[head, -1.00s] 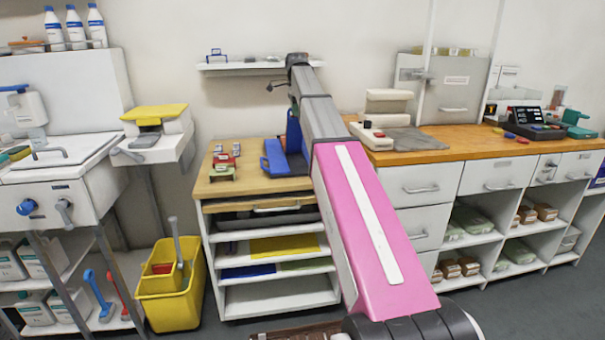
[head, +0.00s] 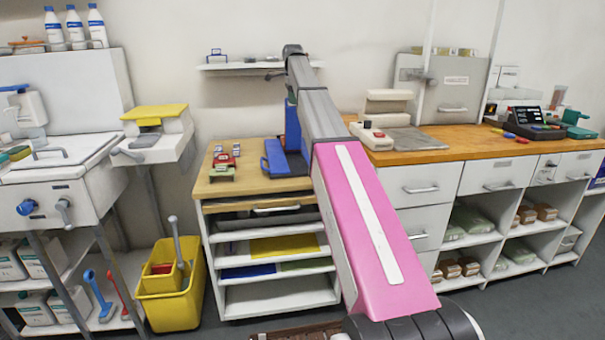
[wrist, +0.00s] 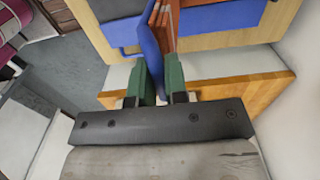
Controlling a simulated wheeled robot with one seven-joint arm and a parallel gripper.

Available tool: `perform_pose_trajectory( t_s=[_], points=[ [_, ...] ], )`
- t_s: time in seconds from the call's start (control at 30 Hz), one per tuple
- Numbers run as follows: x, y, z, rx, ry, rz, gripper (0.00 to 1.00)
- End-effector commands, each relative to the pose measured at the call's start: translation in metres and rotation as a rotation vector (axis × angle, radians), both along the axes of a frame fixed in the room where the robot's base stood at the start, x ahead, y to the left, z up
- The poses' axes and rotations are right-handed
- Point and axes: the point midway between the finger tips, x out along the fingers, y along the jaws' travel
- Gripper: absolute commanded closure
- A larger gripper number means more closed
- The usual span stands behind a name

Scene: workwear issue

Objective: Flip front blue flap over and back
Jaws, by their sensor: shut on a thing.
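My gripper (wrist: 156,84) shows in the wrist view with green fingers on either side of a blue flap (wrist: 149,48). It is shut on this flap, which stands roughly upright. In the head view, an upright blue piece (head: 292,128) shows beside my arm on the wooden-topped cabinet; it looks like the same flap. A blue piece with a handle-like opening (head: 274,157) stands just left of it.
Orange-brown panels (wrist: 166,22) stand close to the fingers in the wrist view. Small red and green items (head: 223,164) sit on the wooden top (head: 222,187), left of the blue pieces. A wall shelf (head: 235,66) hangs behind. A yellow bucket (head: 172,305) stands on the floor.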

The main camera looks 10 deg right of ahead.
Motion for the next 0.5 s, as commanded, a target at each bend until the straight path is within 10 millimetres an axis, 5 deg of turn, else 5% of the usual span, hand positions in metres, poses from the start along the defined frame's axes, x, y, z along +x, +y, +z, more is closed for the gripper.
perform_pose_trajectory(
  t_s=[0.5],
  points=[
    [0.040,0.000,0.002,0.001,0.000,0.002,0.95]
  ],
)
